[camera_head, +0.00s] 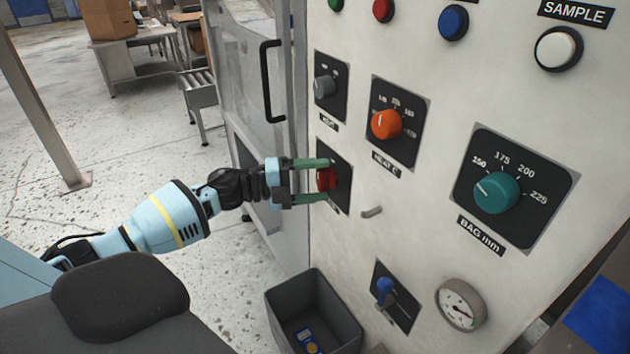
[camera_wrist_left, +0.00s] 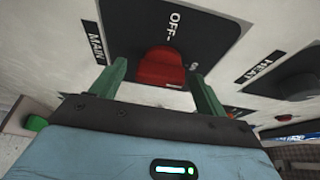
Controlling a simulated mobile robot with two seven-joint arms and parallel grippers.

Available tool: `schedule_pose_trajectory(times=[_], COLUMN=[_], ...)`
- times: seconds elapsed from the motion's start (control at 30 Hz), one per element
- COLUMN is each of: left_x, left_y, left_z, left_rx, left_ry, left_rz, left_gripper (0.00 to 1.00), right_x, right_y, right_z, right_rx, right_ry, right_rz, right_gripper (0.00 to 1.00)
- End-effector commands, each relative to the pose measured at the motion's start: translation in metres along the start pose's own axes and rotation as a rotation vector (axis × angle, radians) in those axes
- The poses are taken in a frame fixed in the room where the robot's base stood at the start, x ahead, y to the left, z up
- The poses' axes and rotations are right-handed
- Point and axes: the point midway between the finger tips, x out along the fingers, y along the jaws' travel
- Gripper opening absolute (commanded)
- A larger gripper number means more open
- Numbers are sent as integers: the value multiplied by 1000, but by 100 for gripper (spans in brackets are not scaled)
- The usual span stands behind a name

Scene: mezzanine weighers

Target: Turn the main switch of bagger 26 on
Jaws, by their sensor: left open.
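The main switch is a red rotary knob (camera_head: 326,180) on a black plate (camera_head: 342,190) at the left edge of the pale panel. In the left wrist view the red knob (camera_wrist_left: 162,68) sits below the word "OFF" on its plate, with a "MAIN" label to the left. My left gripper (camera_head: 318,180) is open, its two green fingers above and below the knob in the head view. In the wrist view the fingers (camera_wrist_left: 158,85) stand on either side of the knob, with gaps showing. Which way the knob points is hard to tell. My right gripper is not in view.
Nearby on the panel are a grey knob (camera_head: 324,86), an orange heat knob (camera_head: 386,124), a teal bag knob (camera_head: 496,193), a blue lever (camera_head: 385,290) and a small peg (camera_head: 372,211). A grey bin (camera_head: 283,305) stands below. A door handle (camera_head: 270,82) is left of the panel.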

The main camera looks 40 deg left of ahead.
Motion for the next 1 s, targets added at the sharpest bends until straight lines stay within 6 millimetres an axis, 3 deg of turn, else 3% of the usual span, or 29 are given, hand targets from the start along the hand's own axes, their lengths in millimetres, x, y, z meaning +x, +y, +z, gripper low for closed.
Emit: schedule_pose_trajectory(times=[0.17, 0.7, 1.0], left_x=[-5, -70, -78], left_y=[1, 2, 0], left_z=[0, 0, 0], left_rx=[-1, -2, 0], left_ry=[-1, -1, 1], left_rz=[1, 3, 0], left_gripper=[75, 75, 75], right_x=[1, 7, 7], right_y=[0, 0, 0], right_z=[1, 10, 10], right_rx=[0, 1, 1], right_ry=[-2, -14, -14], right_rz=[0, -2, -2], right_gripper=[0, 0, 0])
